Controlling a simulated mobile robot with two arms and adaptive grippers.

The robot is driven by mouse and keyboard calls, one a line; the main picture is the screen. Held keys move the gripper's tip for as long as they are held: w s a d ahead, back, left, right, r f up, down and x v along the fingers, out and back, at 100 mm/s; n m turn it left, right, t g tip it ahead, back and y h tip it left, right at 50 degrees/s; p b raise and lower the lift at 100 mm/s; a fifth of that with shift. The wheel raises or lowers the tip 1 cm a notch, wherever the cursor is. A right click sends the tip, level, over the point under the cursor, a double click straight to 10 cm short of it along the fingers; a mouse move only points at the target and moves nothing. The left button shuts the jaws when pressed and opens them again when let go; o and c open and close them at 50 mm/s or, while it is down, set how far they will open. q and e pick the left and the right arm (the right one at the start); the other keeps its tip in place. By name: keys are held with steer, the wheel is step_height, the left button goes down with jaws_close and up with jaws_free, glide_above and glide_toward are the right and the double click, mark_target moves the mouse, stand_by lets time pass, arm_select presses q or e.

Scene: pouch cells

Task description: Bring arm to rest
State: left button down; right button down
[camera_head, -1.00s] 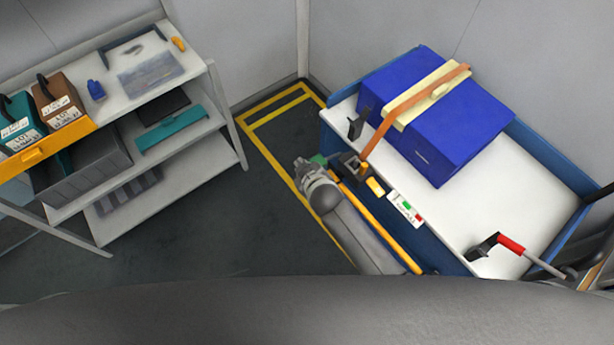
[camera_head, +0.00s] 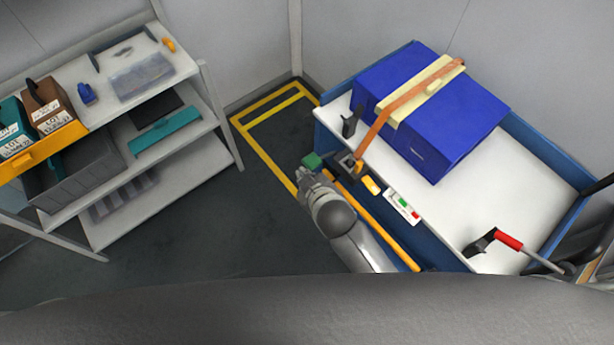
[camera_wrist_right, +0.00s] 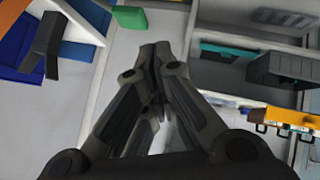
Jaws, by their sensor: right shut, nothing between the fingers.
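My right gripper (camera_head: 308,175) shows in the head view, over the dark floor beside the near left edge of the blue cart (camera_head: 335,120). It also shows in the right wrist view (camera_wrist_right: 153,50), with its fingers together and nothing between them. A green block (camera_head: 312,161) is close to the fingertips in the head view, at the cart's corner. The green block shows left of the fingertips in the right wrist view (camera_wrist_right: 130,17); I cannot tell whether they touch. My left gripper is not in view.
A blue box (camera_head: 440,125) with an orange strap (camera_head: 405,100) sits on the cart. A shelf (camera_head: 150,95) with bins stands at the left. Floor between shelf and cart is clear.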

stand_by(0.6)
steer(key=s+d+f+m+g+h+b, duration=0.1)
steer(key=s+d+f, duration=0.25)
steer(key=f, duration=0.55)
steer(key=s+d+f+m+g+b, duration=0.1)
steer(key=s+d+f+g, duration=0.15)
steer(key=s+f, duration=0.45)
steer(key=s+d+f+g+h+b, duration=0.15)
steer(key=d+f, duration=0.25)
steer(key=f, duration=0.7)
steer(key=s+d+f+m+g, duration=0.1)
steer(key=s+d+f, duration=0.2)
steer(key=s+f, duration=0.2)
steer(key=s+d+f+m+g+b, duration=0.1)
steer(key=s+d+f, duration=0.3)
steer(key=s, duration=0.7)
steer(key=s+d+f+m+g+b, duration=0.1)
steer(key=s+d+f, duration=0.3)
steer(key=s, duration=0.5)
steer(key=shift+d+f+m, duration=0.25)
steer(key=shift+f+m, duration=0.55)
steer(key=shift+f, duration=0.05)
